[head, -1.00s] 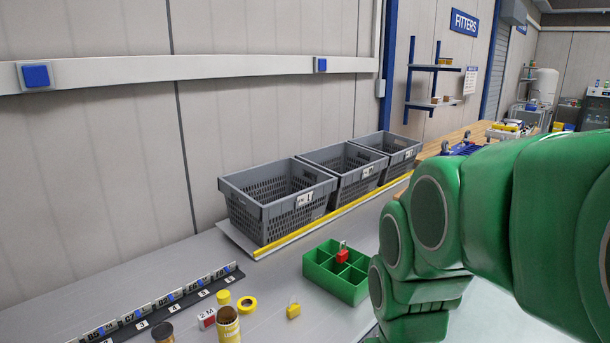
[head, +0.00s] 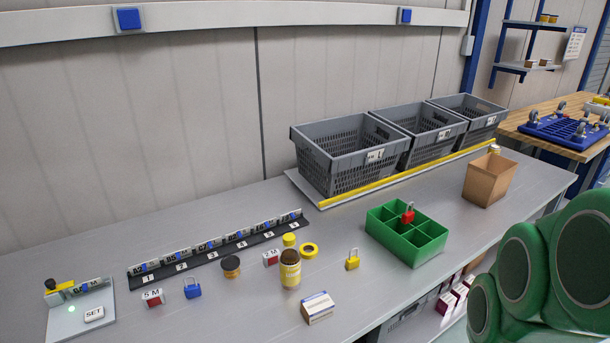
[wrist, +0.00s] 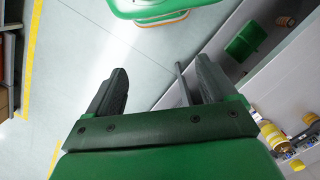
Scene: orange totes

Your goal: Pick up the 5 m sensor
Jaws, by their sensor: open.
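The 5 m sensor (head: 152,298) is a small white and red block labelled "5 M". It stands on the grey bench in the lower left of the head view, in front of the numbered rack and left of a blue padlock (head: 192,288). A similar block labelled "2 M" (head: 271,258) stands further right. My gripper (wrist: 160,80) is open and empty in the wrist view, over the floor beside the bench and away from the sensor. In the head view only my green arm links show at the lower right, and the gripper is out of frame.
Bench items include a numbered rack (head: 215,246), a brown and yellow jar (head: 290,272), a small white box (head: 318,308), a yellow padlock (head: 352,260), a green divided tray (head: 388,247) and a cardboard box (head: 489,180). Grey crates (head: 335,160) line the back. The front left bench is fairly clear.

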